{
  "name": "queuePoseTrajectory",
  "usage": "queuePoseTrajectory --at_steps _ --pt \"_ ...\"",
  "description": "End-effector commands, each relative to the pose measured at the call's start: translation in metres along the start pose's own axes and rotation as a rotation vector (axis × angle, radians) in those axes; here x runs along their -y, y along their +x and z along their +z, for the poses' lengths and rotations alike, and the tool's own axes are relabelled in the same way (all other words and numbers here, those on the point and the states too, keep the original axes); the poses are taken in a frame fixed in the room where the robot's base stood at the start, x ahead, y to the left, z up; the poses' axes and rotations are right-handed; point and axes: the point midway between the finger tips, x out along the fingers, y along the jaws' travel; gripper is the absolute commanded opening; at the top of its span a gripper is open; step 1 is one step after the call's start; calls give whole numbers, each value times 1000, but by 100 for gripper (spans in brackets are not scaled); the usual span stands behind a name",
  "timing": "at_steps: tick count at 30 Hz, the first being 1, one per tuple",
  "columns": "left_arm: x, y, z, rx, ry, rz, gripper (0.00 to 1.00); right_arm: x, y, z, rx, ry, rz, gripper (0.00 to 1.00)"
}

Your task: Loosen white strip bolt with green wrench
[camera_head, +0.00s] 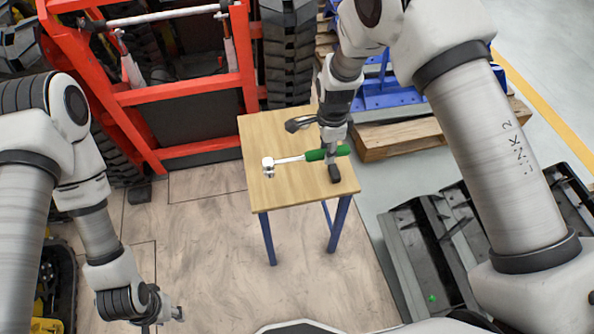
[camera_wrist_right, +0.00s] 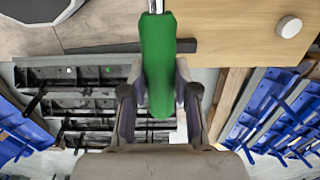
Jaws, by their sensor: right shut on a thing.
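The green wrench (camera_head: 315,155) has a green handle and a silver shaft with a socket-like head. My right gripper (camera_head: 333,165) is shut around its handle, just over the small wooden table. The head points left in the head view. In the right wrist view the green handle (camera_wrist_right: 158,60) sits between the two fingers (camera_wrist_right: 158,105). A pale bar (camera_head: 150,17) crosses the red frame at the top left; I cannot tell whether it is the white strip, and I make out no bolt. My left gripper (camera_head: 172,312) is low at the left, away from the table, its jaws too small to judge.
The wooden table (camera_head: 260,200) has blue legs. A red carrier frame (camera_head: 185,95) with black tracks (camera_head: 290,50) stands behind it. A wooden pallet (camera_head: 400,135) and black trays (camera_head: 450,240) lie to the right. A white round piece (camera_wrist_right: 289,27) shows on the tabletop. The floor in front is clear.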

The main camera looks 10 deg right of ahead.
Motion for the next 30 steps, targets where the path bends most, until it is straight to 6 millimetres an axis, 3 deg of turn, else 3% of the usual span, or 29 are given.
queuePoseTrajectory --at_steps 1,8,12,15,21,30 --pt "0 -13 0 0 0 0 40 -13 -8 0 -3 0 4 0" --pt "0 -41 0 0 0 0 40 -67 -8 2 -3 1 4 0" --pt "0 -23 0 1 0 0 40 -96 2 2 -4 1 -1 0" --pt "0 12 0 0 0 0 40 -111 12 3 -5 -1 -3 0" --pt "0 55 0 1 0 0 40 -143 10 4 -5 -2 -4 0" --pt "0 55 0 0 0 0 40 -151 -2 5 -5 -4 -6 0"
